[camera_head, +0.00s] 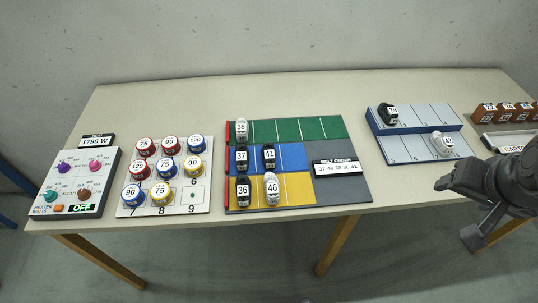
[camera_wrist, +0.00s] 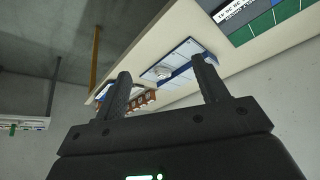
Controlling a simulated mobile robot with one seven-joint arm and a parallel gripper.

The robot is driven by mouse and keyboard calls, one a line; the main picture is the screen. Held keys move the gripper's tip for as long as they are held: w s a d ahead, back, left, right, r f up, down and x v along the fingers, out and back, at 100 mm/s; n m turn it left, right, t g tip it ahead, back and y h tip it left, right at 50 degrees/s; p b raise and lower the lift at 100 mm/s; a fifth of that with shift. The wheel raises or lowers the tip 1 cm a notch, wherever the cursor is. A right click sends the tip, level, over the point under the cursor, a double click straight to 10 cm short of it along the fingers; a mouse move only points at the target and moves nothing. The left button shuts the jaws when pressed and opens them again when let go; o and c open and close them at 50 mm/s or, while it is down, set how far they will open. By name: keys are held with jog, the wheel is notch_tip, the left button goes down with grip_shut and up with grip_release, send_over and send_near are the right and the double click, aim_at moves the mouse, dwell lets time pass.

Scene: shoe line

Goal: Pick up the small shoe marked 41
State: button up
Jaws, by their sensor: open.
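The shoe marked 41 (camera_head: 268,157) is small and dark with a white label. It stands in the blue row of the sorting board (camera_head: 340,187), just right of the dark shoe marked 37 (camera_head: 241,158). My gripper (camera_wrist: 160,76) is open, with nothing between its two fingers in the wrist view. In the head view it is at the right, over the table's front edge, far from shoe 41. Shoe 41 cannot be made out in the wrist view.
Shoes 38 (camera_head: 241,129), 36 (camera_head: 243,190) and 46 (camera_head: 271,188) stand close around it. A blue-grey rack (camera_head: 402,150) holds two shoes, between the board and my gripper. Brown cartons (camera_head: 505,112) are at far right. A heater panel (camera_head: 76,183) and numbered discs are at left.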

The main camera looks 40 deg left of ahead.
jog(key=w+a+f+n, duration=0.2)
jog(key=w+a, duration=0.3)
jog(key=a, duration=0.6)
jog(key=n+g+y, duration=0.2)
jog(key=n, duration=0.3)
send_near(269, 150)
jog(key=x, duration=0.4)
jog(key=shift+w+a+f, duration=0.1)
jog(key=shift+a+f, duration=0.05)
jog(key=shift+f, duration=0.1)
jog(key=shift+x, duration=3.1)
jog(key=shift+c, duration=0.4)
jog(key=c, duration=1)
